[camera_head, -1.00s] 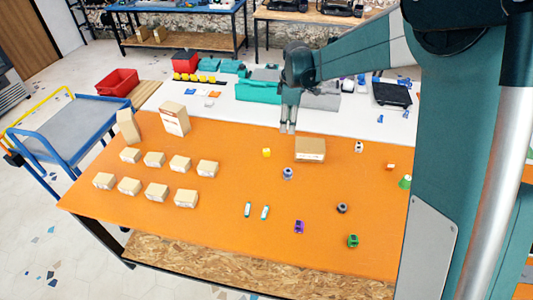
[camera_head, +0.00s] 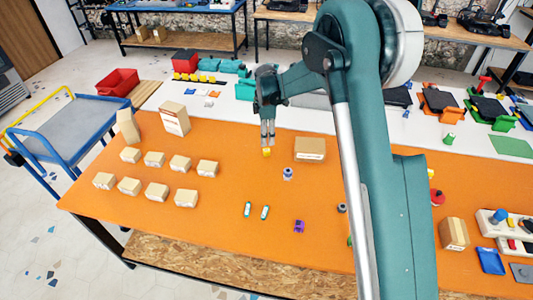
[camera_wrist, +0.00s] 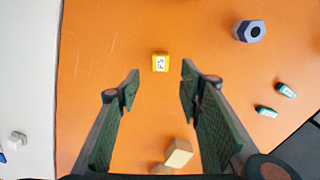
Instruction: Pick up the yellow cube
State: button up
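The yellow cube (camera_head: 267,153) sits on the orange table, with a small white label on its top. In the wrist view the cube (camera_wrist: 160,62) lies beyond the fingertips, between their lines, a little above the picture's middle. My gripper (camera_head: 267,143) points down just over the cube in the head view. In the wrist view my gripper (camera_wrist: 160,82) has its two fingers wide apart, with only bare orange between them. The fingers do not touch the cube. The exact height above it cannot be told.
A cardboard box (camera_head: 310,149) stands right of the cube. A blue-grey nut-like part (camera_head: 288,173) lies nearer, and it also shows in the wrist view (camera_wrist: 249,31). Several small cartons (camera_head: 181,163) stand to the left. The orange table (camera_head: 230,180) is bare around the cube.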

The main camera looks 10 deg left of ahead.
aim_at(266, 150)
jog(key=shift+f, duration=1.3)
jog(key=shift+d+f, duration=0.1)
jog(key=shift+f, duration=2.5)
jog(key=c, duration=0.8)
